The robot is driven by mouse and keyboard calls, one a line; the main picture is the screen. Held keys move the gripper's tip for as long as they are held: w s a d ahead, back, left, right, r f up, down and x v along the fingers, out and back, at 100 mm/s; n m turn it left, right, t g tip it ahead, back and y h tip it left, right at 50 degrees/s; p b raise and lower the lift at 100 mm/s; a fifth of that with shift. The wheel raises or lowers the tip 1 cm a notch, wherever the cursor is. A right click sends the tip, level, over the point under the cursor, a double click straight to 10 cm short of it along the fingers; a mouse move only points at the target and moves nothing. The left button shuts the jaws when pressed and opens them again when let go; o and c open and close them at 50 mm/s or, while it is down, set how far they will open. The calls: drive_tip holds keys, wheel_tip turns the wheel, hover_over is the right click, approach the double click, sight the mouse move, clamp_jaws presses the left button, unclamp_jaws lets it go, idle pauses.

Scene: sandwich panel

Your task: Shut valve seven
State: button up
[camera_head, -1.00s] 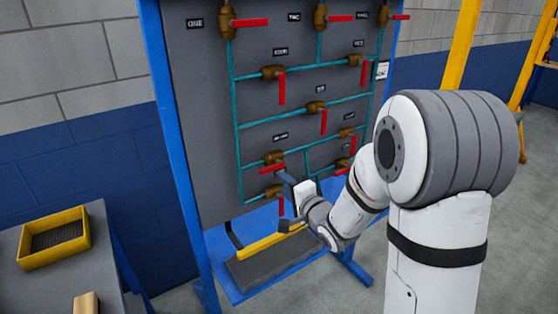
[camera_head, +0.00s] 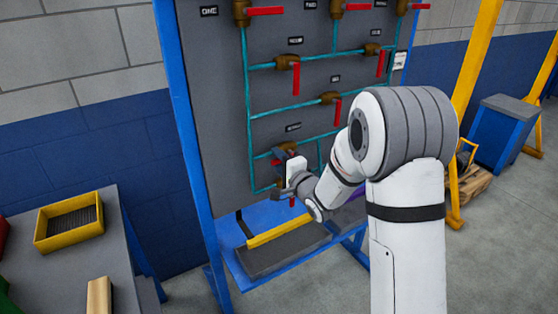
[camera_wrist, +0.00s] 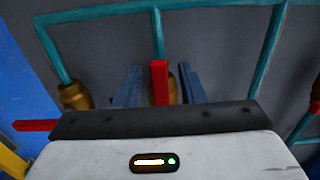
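The grey valve panel (camera_head: 225,110) carries teal pipes and brass valves with red handles. The valve labels are too small to read surely; the label (camera_head: 293,127) above the valve at my gripper may be seven's. My gripper (camera_head: 281,158) is at this lower-left brass valve (camera_head: 284,148) and hides most of it. In the wrist view, my gripper's two blue-grey fingers (camera_wrist: 159,88) stand apart. A red handle (camera_wrist: 158,80) lies between them, with gaps on both sides, and its brass valve body (camera_wrist: 174,88) is partly hidden behind. Touching cannot be told.
Another brass valve (camera_wrist: 75,96) with a red handle (camera_wrist: 35,125) is close by in the wrist view. A blue frame (camera_head: 190,140) edges the panel. A blue shelf with a yellow bar (camera_head: 290,230) lies below. A bench with a yellow tray (camera_head: 70,222) stands left.

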clamp_jaws()
drive_tip(key=shift+f, duration=0.15)
idle(0.5)
